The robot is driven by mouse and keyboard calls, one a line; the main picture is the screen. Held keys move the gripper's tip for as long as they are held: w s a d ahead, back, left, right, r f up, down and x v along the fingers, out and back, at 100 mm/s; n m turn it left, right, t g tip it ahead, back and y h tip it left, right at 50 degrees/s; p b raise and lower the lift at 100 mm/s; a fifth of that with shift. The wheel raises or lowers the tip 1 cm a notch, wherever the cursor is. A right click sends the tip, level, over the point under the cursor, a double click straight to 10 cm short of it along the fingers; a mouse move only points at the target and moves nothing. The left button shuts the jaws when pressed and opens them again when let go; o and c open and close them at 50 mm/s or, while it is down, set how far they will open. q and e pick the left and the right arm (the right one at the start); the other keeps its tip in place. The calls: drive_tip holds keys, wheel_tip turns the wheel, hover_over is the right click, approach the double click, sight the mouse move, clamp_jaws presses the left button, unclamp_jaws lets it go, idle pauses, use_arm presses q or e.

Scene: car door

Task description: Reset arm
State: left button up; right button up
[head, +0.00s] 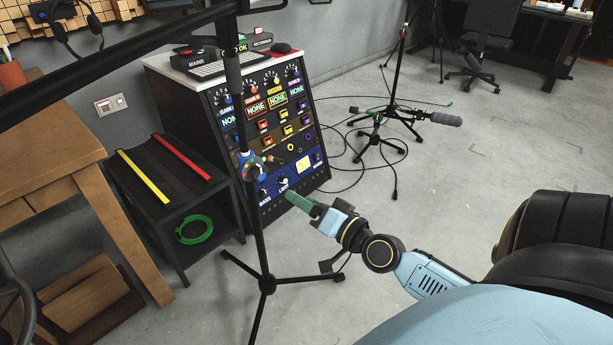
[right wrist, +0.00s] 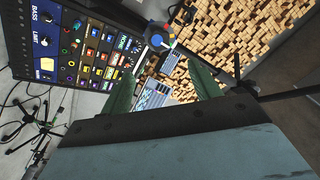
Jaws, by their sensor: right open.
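A black microphone stand (head: 259,232) stands upright on tripod legs in front of the console. Its long dark boom arm (head: 120,60) slants across the upper left of the head view. A coloured joint (head: 250,165) sits partway up the pole; a round coloured joint also shows in the right wrist view (right wrist: 158,37). My right gripper (head: 300,203) has green fingers and is right of the pole, below that joint. In the right wrist view its fingers (right wrist: 160,78) are spread with nothing held between them. My left gripper is not in view.
A console (head: 317,172) with knobs and labelled panels stands behind the stand. A dark shelf (head: 134,200) with yellow and red bars and a green cable coil (head: 195,229) is left of it. Another microphone stand (head: 376,138) and loose cables lie behind right. Floor at right is mostly clear.

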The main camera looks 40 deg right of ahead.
idle(0.3)
